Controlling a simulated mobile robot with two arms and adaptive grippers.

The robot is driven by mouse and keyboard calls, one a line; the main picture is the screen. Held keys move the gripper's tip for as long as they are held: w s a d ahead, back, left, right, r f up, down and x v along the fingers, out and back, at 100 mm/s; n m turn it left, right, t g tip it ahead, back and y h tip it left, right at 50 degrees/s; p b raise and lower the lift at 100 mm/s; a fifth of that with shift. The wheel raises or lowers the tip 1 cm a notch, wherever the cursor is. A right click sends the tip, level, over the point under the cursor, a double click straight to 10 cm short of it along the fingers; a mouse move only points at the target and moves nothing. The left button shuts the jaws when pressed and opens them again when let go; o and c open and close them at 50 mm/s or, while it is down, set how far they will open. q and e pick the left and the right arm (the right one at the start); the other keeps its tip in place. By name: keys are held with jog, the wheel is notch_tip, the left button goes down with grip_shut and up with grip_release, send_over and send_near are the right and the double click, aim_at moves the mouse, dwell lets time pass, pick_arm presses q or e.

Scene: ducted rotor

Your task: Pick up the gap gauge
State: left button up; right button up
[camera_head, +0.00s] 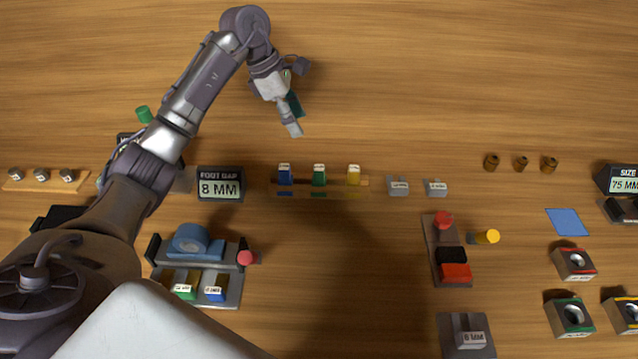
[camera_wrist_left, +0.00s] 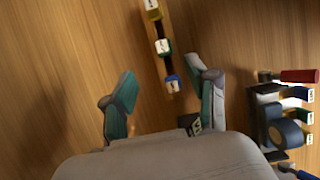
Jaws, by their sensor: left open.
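The frames do not show for certain which piece is the gap gauge. Blue (camera_head: 285,174), green (camera_head: 319,175) and yellow (camera_head: 353,175) labelled pieces stand in a row on a narrow wooden rack (camera_head: 301,188) at mid-table. A grey labelled block (camera_head: 470,338) sits at the bottom edge; its label is hard to read. My left gripper (camera_head: 294,116) is open and empty, above the table behind the rack. In the left wrist view the gripper's fingers (camera_wrist_left: 162,78) stand apart, with the blue piece (camera_wrist_left: 172,84) showing between them from above. My right gripper is not seen.
A sign (camera_head: 220,185) reads "FOOT GAP 8 MM". A fixture with a blue roll (camera_head: 191,240) stands front left. Two small grey blocks (camera_head: 398,186) lie right of the rack. A red-and-black device (camera_head: 450,252) stands further right. The back of the table is largely clear.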

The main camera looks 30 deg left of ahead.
pick_arm(q)
jog(key=f, duration=0.2)
jog(key=p, duration=0.1)
send_near(318, 167)
jog(key=x, duration=0.5)
jog(key=shift+w+d+f, duration=0.1)
jog(key=shift+w, duration=0.2)
jog(key=shift+d+f+p, duration=0.1)
jog(key=shift+f+p, duration=0.1)
jog(key=shift+p, duration=0.15)
jog(key=p+x, duration=0.2)
jog(key=x, duration=0.2)
jog(key=shift+s+f, duration=0.15)
jog(key=shift+f, duration=0.3)
grip_shut()
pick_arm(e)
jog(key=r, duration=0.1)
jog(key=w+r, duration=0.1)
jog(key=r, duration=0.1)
